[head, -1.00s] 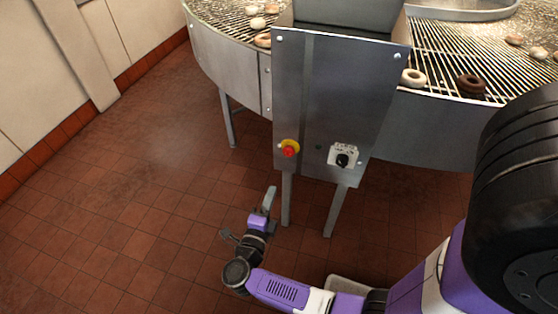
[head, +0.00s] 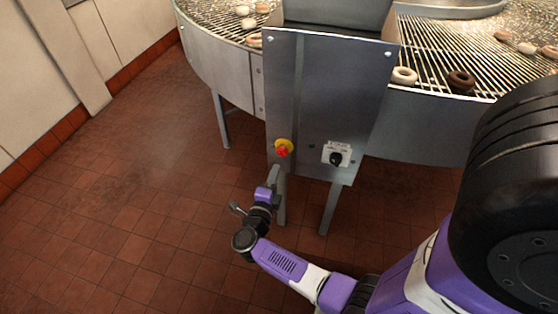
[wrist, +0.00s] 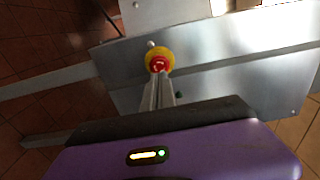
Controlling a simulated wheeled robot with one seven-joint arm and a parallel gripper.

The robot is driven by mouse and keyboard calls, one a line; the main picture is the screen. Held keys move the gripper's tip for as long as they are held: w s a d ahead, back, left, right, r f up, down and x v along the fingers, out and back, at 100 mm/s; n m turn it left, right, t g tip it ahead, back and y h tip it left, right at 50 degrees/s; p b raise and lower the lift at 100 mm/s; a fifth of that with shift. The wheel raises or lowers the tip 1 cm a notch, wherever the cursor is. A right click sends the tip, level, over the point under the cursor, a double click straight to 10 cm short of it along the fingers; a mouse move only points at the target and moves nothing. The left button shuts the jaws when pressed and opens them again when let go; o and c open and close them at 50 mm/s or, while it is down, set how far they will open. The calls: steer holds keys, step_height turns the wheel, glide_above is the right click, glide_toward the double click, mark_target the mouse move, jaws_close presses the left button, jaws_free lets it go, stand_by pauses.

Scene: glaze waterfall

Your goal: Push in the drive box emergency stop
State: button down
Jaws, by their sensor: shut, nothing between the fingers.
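The emergency stop is a red button on a yellow round base (head: 283,148), low on the left of the grey drive box (head: 335,80). In the wrist view the red button (wrist: 158,64) faces the camera, just beyond the fingertips. My gripper (head: 276,169) is shut and empty, its fingers pointing up at the box just below the button in the head view. In the wrist view the shut fingers (wrist: 158,82) reach to the button's lower edge. I cannot tell whether they touch it. The yellow base shows around the button.
A black rotary switch on a white plate (head: 337,155) sits right of the button. A wire conveyor (head: 440,60) with several doughnuts runs behind the box. The box's metal legs (head: 333,208) stand close to my gripper. The tiled floor (head: 120,210) at left is clear.

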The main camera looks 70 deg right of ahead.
mark_target(282, 154)
steer(key=shift+w+d, duration=0.2)
steer(key=shift+d, duration=2.45)
steer(key=shift+d, duration=0.1)
